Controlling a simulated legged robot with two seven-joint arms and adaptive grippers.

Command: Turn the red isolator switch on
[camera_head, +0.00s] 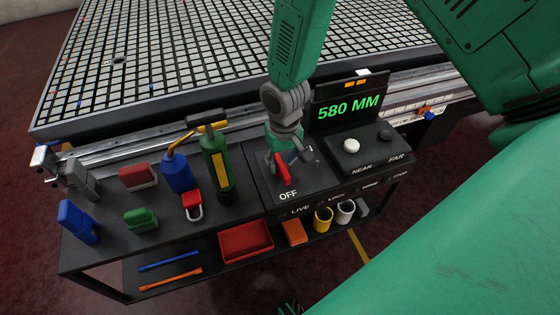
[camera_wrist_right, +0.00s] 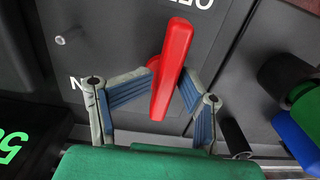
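The red isolator switch (camera_head: 282,172) is a red bar handle on the black console, with its near end toward the OFF label. In the right wrist view the red handle (camera_wrist_right: 172,70) shows whole, with upside-down OFF lettering at the top edge and a partly hidden N at left. My right gripper (camera_head: 289,157) is over the switch from above. In the wrist view its two fingers (camera_wrist_right: 168,80) straddle the handle, one on each side, open, with tips close to it. Whether the tips touch it is unclear. My left gripper is not in view.
The grid table (camera_head: 44,117) is behind.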

